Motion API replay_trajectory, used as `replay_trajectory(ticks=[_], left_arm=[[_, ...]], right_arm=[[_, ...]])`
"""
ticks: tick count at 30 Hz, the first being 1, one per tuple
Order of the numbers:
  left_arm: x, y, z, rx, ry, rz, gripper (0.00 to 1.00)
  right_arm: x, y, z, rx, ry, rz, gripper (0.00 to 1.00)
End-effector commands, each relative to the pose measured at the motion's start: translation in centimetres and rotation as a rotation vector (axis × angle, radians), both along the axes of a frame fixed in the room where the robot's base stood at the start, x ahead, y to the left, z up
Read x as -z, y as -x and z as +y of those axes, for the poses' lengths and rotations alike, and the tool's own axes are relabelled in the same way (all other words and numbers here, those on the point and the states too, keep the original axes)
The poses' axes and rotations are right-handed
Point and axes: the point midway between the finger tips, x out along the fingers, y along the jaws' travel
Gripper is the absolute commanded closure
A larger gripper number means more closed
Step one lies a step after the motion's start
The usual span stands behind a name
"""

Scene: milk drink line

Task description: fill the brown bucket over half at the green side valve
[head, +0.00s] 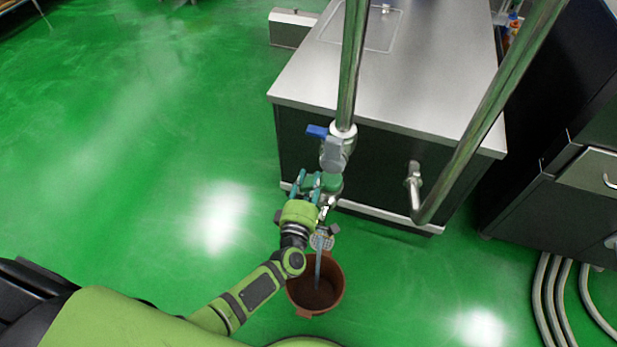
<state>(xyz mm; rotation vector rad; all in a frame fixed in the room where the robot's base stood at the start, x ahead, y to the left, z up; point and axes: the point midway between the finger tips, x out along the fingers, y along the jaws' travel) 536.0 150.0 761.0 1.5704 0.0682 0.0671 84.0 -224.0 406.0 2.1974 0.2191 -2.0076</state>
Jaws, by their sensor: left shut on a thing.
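The brown bucket (340,283) stands on the green floor below the pipe. A thin pale stream (318,268) runs down into it from the side outlet, and the inside looks dark. The fill level cannot be made out clearly. The green side valve (332,182) is on the vertical steel pipe (352,65), below a valve with a blue handle (317,131). My left gripper (309,182) is at the green valve, shut on its handle, and partly hides it. My right gripper is not in view.
A steel-topped counter (420,85) stands behind the pipe. A second bent steel pipe (470,140) runs down at its right. Pale hoses (556,300) lie on the floor at the lower right. A perforated drain (329,243) is just behind the bucket. The floor at left is clear.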

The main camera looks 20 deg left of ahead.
Motion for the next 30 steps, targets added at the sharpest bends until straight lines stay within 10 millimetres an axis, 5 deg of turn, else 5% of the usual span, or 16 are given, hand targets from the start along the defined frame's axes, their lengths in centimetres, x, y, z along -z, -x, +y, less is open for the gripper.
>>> replay_trajectory(ticks=[13, 14, 15, 25, 30], left_arm=[[0.0, 0.0, 0.0, -0.013, 0.0, -0.001, 1.0], [0.0, 0.0, 0.0, -0.013, 0.001, -0.001, 0.58], [0.0, 0.0, 0.0, -0.012, 0.0, -0.001, 0.46], [0.0, 0.1, 0.0, -0.011, 0.0, -0.001, 0.46], [0.1, 1.7, -0.2, -0.011, 0.001, 0.002, 0.46]], right_arm=[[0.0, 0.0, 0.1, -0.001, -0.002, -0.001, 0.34], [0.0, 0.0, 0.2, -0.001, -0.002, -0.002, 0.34], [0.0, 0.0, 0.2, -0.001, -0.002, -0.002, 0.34], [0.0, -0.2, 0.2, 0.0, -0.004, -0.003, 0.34], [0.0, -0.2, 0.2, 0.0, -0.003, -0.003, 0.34]])
